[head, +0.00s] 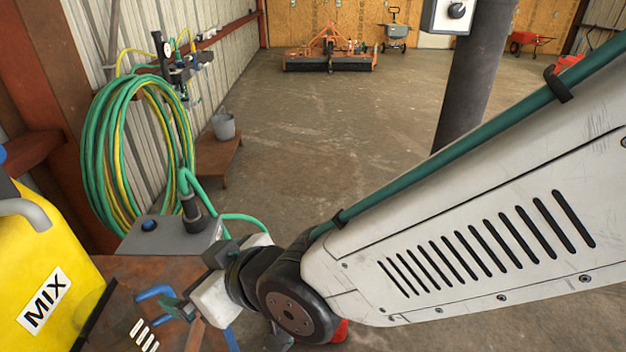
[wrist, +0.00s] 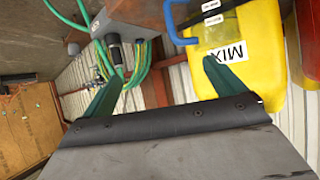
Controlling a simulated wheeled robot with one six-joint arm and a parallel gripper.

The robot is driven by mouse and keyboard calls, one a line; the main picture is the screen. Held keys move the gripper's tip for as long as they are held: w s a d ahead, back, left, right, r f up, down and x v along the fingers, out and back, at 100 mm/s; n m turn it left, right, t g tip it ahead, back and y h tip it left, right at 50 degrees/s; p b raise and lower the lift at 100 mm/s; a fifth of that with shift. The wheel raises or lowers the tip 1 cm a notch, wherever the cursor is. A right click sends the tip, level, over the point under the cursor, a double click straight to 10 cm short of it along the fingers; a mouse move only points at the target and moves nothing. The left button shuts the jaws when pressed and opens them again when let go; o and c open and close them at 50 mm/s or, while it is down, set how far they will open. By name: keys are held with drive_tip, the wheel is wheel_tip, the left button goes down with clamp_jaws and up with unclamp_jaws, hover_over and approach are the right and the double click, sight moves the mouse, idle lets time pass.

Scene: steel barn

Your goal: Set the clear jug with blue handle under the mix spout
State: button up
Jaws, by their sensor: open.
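A yellow tank labelled MIX (head: 45,265) stands at the left edge of the head view. It also fills the right of the wrist view (wrist: 258,55). A blue handle (head: 155,293) shows on the bench beside my gripper, and white marks (head: 143,335) below it seem to lie on the clear jug; its body is hard to make out. A blue loop, likely the same handle (wrist: 172,25), shows at the top of the wrist view. My gripper (head: 168,308) is open, its green fingers apart (wrist: 167,88) with nothing seen between them. I cannot make out the mix spout.
The rust-brown bench (head: 125,272) carries a grey box (head: 170,238) with a blue button and green hose. Coiled hoses (head: 125,150) hang on the wall behind. A grey bucket (head: 223,126) stands on a low stand. The concrete floor beyond is mostly clear.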

drive_tip(key=w+d+r+m+h, duration=0.1)
drive_tip(key=w+d+m+h, duration=0.25)
drive_tip(key=d, duration=0.75)
drive_tip(key=w+d+r+m+h, duration=0.2)
drive_tip(key=w+d+h, duration=0.15)
drive_tip(key=d, duration=0.85)
drive_tip(key=s+d+r+m+g+h, duration=0.1)
drive_tip(key=s+d+m+g, duration=0.1)
drive_tip(key=s+d, duration=0.3)
drive_tip(key=s+d+r+m+g+h, duration=0.2)
drive_tip(key=s+d+m, duration=0.2)
drive_tip(key=d, duration=0.9)
drive_tip(key=shift+s+d+g, duration=0.25)
drive_tip(key=shift+s+g, duration=0.05)
drive_tip(key=shift+s, duration=0.95)
